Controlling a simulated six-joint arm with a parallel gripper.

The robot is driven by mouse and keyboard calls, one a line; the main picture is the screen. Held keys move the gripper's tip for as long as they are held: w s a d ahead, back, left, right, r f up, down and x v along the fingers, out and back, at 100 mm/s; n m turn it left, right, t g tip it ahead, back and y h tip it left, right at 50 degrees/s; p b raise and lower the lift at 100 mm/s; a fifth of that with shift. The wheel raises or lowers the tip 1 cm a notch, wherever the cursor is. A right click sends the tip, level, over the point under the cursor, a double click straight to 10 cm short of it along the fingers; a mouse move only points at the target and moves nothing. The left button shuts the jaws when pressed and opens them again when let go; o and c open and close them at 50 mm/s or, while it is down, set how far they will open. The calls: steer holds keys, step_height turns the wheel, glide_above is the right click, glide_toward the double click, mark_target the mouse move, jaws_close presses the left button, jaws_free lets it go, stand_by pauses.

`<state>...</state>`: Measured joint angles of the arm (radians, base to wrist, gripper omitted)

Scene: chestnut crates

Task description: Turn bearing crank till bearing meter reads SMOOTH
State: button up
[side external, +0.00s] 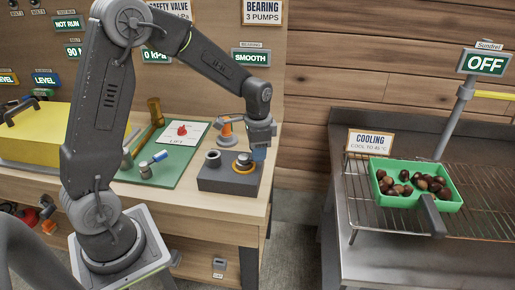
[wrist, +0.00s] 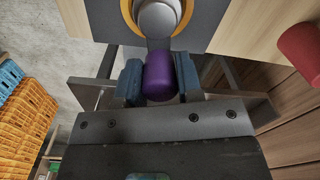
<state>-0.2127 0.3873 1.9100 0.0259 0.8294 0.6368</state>
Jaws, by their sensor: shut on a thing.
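The bearing crank has a purple handle (wrist: 159,76), a grey arm and a round hub with an orange ring (wrist: 157,15) in the wrist view. In the side view its hub (side external: 243,164) sits on a dark grey block (side external: 227,181) at the bench's right end. My gripper (side external: 258,154) is low over the block's right side. In the wrist view its blue fingers (wrist: 159,85) are shut on the purple handle, one on each side. The handle is mostly hidden in the side view. The bearing meter (side external: 250,58) on the back wall reads SMOOTH.
An orange tool (side external: 228,127) stands just behind the block. A green mat (side external: 160,177) with a blue-and-white handle lies to the left. A metal table (side external: 420,260) at right holds a green pan (side external: 398,197) of chestnuts. In the wrist view a red cylinder (wrist: 301,45) is at right.

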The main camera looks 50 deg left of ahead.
stand_by(0.4)
steer(key=o, duration=0.9)
steer(key=shift+r, duration=0.1)
steer(key=r, duration=1.3)
steer(key=shift+s+d+r, duration=0.1)
steer(key=shift+d+r, duration=0.1)
steer(key=shift+r, duration=0.15)
steer(key=shift+s+d+r+n+t, duration=0.2)
steer(key=shift+s+d+n+t, duration=1)
steer(key=shift+s, duration=2.15)
steer(key=shift+s+d+r+n+t, duration=0.2)
steer(key=shift+s+d+n+t, duration=0.35)
steer(key=shift+s+d, duration=2)
steer(key=shift+s+d+r+n+t, duration=0.2)
steer(key=shift+s+d+n+t, duration=0.7)
steer(key=shift+s, duration=3.3)
